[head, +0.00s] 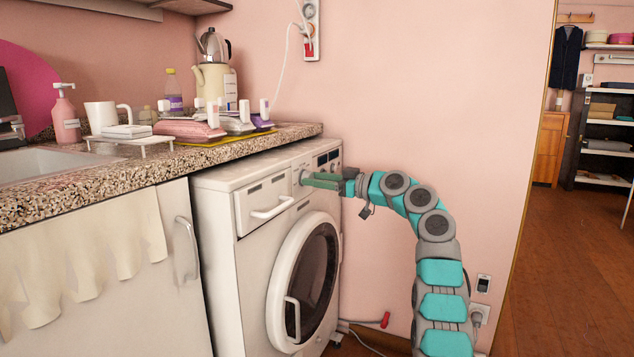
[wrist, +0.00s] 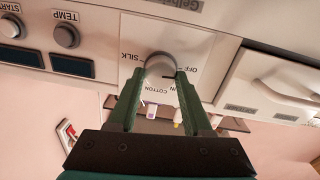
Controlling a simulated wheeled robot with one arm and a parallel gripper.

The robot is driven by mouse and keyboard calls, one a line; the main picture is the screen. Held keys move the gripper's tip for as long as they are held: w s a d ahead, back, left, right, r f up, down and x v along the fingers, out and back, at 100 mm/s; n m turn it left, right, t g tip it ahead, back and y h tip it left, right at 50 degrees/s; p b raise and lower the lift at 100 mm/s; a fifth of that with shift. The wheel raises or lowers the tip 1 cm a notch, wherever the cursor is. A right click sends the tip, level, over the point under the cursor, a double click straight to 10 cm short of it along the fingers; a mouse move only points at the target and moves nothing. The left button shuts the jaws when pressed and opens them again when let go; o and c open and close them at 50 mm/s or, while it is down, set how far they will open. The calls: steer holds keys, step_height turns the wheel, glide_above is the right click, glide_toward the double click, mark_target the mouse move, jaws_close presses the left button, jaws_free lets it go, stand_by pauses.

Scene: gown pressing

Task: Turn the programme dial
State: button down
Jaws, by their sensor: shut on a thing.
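The programme dial (wrist: 160,66) is a round grey knob on the washing machine's white front panel, seen upside down in the wrist view. Labels around it read SILK, OFF and COTTON, with another partly hidden by a finger. My gripper (wrist: 161,76) has its two green fingers closed on the sides of the dial. In the head view my gripper (head: 306,179) reaches the panel from the right, and the fingers cover most of the dial. The white washing machine (head: 245,267) stands under the counter with its round door closed.
A TEMP knob (wrist: 66,36) and a START button (wrist: 11,27) sit beside the dial, with dark displays near them. The detergent drawer (head: 264,204) is closed. A wall stands right of the machine.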

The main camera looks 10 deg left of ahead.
steer(key=m+b, duration=0.1)
steer(key=m, duration=0.5)
steer(key=shift+b, duration=0.3)
steer(key=shift+r+m, duration=0.1)
steer(key=shift+m, duration=0.7)
steer(key=shift+w+d, duration=0.1)
steer(key=shift+d, duration=0.05)
